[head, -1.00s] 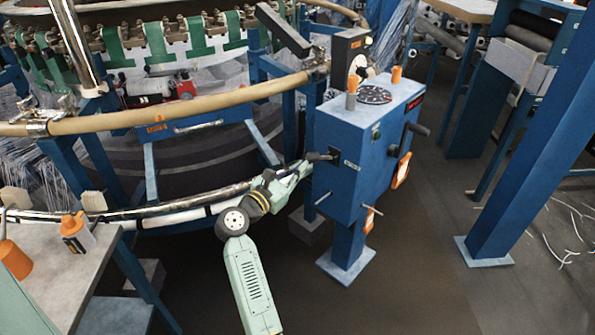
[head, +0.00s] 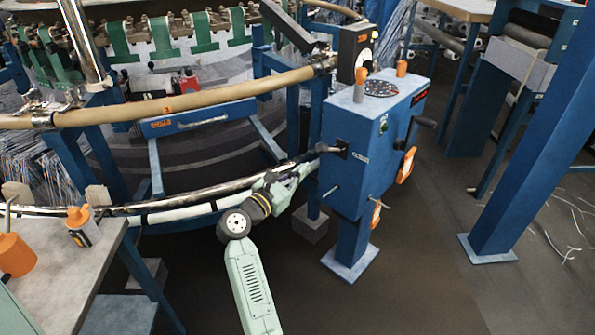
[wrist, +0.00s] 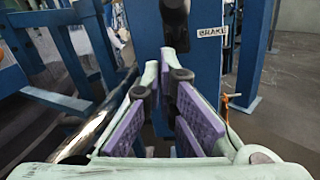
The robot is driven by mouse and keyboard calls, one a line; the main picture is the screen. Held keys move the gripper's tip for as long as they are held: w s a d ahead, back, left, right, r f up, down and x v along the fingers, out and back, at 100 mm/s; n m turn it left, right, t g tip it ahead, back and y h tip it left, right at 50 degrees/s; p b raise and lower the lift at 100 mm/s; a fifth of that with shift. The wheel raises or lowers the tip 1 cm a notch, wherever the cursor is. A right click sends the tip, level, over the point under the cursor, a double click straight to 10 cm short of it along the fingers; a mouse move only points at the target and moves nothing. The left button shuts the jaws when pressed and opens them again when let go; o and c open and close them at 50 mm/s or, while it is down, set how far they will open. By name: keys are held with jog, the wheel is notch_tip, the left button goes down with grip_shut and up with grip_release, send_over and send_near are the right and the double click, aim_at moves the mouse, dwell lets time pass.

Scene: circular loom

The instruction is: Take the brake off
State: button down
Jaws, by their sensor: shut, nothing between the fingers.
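The brake lever (head: 327,148) is a short dark handle with a rounded end. It sticks out to the left from a dark plate on the face of the blue control box (head: 346,190). A BRAKE label (head: 360,157) is beside the plate; it also shows in the wrist view (wrist: 212,31). The lever shows in the wrist view (wrist: 175,18) at the top, ahead of my fingertips. My gripper (head: 311,168) is shut and empty, just below and left of the lever. Its purple-padded fingers (wrist: 174,68) fill the middle of the wrist view. I cannot tell whether they touch the lever.
A metal rail (head: 230,182) of the loom runs left of my gripper. A tan ring (head: 200,100) passes above. A thin rod (head: 330,192) and an orange tag (head: 377,212) are low on the box. A table (head: 60,262) stands at left; open floor lies at right.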

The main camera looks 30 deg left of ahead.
jog(key=s+r+b, duration=0.1)
jog(key=s+r, duration=0.4)
jog(key=r, duration=0.2)
jog(key=shift+s+a, duration=0.4)
jog(key=shift+f, duration=0.1)
